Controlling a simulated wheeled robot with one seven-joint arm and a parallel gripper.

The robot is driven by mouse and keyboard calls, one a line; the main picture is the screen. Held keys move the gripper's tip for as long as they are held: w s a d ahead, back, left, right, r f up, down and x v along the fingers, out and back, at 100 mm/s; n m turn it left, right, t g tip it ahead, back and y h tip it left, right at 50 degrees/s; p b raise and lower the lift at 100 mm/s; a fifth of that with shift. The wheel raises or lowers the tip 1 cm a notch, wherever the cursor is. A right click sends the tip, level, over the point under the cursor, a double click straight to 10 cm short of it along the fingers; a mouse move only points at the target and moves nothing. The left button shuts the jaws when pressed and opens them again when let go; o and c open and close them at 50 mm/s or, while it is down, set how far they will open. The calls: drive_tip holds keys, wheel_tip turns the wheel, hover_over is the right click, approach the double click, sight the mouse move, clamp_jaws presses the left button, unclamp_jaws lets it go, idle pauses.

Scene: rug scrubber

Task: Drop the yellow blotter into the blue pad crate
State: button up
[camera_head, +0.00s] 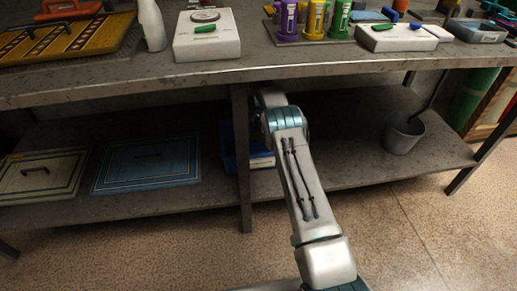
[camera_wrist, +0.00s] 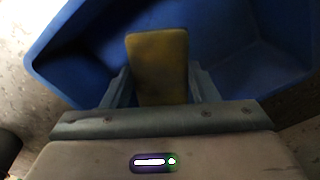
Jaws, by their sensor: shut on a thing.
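The yellow blotter (camera_wrist: 158,65) is a flat, narrow slab held between the two fingers of my gripper (camera_wrist: 160,85) in the wrist view. My gripper is shut on it. The blue pad crate (camera_wrist: 85,50) lies beyond the blotter, and its walls spread to both sides of it. The blotter shows against the crate's inside; how deep it is cannot be told. In the head view the crate (camera_head: 229,150) stands on the lower shelf, partly hidden by a table leg and my arm. My gripper and the blotter are hidden in the head view.
The lower shelf (camera_head: 350,165) also bears a blue panel (camera_head: 148,165), a cream panel (camera_head: 42,172) and a grey bucket (camera_head: 404,133). A table leg (camera_head: 241,160) stands just in front of the crate. The tabletop (camera_head: 300,65) hangs over the shelf.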

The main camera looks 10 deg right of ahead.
drive_tip(key=o, duration=1)
drive_tip(key=shift+o, duration=0.2)
drive_tip(key=shift+r, duration=0.1)
